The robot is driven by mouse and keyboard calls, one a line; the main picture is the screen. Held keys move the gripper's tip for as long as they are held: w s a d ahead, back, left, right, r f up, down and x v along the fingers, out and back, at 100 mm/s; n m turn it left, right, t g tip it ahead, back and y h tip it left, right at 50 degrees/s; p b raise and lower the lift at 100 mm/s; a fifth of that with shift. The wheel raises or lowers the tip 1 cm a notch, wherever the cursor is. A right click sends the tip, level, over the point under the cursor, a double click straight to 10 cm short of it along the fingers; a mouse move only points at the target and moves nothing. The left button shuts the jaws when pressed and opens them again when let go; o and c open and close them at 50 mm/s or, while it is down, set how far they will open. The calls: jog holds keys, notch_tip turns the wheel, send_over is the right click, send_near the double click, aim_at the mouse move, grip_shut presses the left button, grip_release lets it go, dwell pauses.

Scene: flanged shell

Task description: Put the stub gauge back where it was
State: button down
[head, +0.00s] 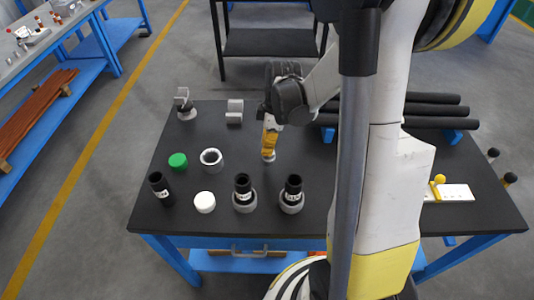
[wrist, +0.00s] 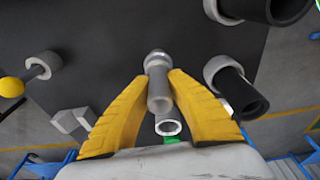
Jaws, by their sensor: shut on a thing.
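My gripper (head: 268,138) points down over the middle of the dark table. Its yellow fingers, seen in the wrist view (wrist: 160,95), are shut on a grey cylinder with a paler, wider far end, which seems to be the stub gauge (wrist: 158,88). In the head view only the gauge's pale lower end (head: 268,157) shows below the fingers. It looks close to upright. I cannot tell whether it touches the table. No label marks its former place.
Black tubes stand in grey collars (head: 244,207) (head: 291,206) at the front. A grey block (head: 235,112) is behind; black bars (head: 435,111) lie right.

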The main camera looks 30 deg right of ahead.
aim_at(268, 162)
jog(key=shift+f+b, duration=0.4)
jog(key=shift+f, duration=0.9)
jog(key=shift+f, duration=0.15)
jog(key=c, duration=1.4)
grip_release()
